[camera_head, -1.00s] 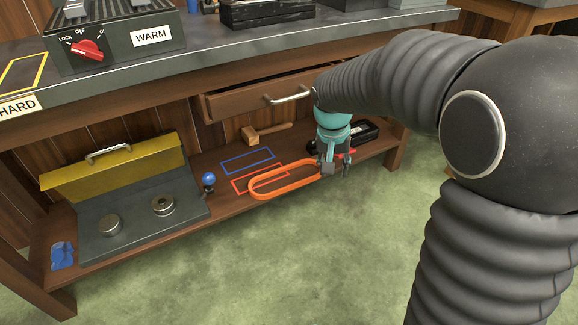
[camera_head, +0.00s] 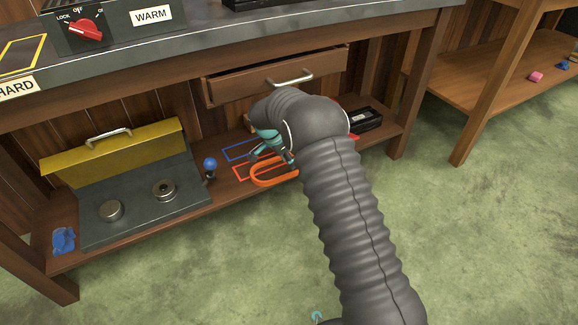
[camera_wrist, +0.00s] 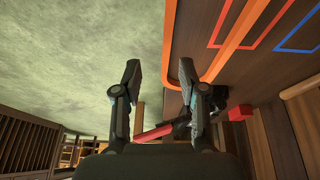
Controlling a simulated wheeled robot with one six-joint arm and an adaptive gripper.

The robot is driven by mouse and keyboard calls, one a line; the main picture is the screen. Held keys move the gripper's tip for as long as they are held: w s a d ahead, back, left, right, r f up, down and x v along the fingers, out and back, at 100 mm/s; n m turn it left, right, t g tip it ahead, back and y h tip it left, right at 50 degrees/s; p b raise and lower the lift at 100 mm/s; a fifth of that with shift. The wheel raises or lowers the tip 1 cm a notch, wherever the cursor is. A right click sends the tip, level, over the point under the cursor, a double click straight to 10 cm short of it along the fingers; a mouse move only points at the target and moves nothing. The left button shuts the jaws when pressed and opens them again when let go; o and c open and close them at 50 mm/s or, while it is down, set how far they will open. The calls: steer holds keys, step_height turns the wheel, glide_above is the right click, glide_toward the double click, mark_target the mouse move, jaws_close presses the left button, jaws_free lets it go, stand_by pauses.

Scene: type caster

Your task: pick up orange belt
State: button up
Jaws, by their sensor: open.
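The orange belt (camera_head: 257,180) is a loop lying on the lower shelf (camera_head: 225,200) of the workbench. My gripper (camera_head: 271,156) is low over the belt, and my arm hides the belt's right part in the head view. In the wrist view the belt (camera_wrist: 249,22) runs from the top edge down to a rounded end beside the right finger. My gripper (camera_wrist: 160,70) is open and empty there. Its right finger overlaps the belt in the picture, and its left finger is over the floor side. I cannot tell whether the finger touches the belt.
A blue outline (camera_head: 236,151) and a red outline are marked on the shelf. A blue ball-topped lever (camera_head: 210,164) and a grey plate with a yellow raised lid (camera_head: 120,150) stand left. A black cassette (camera_head: 364,117) lies right. The drawer (camera_head: 270,80) hangs above.

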steer(key=shift+w+a+f+m, duration=0.15)
steer(key=shift+w+f+m, duration=0.15)
steer(key=shift+w+f, duration=0.1)
steer(key=shift+w+b+x, duration=0.1)
steer(key=shift+b+x, duration=0.15)
steer(key=shift+x, duration=1.55)
steer(key=shift+w+b+x, duration=0.15)
steer(key=shift+b+x, duration=0.05)
steer(key=shift+x, duration=1.55)
jaws_close()
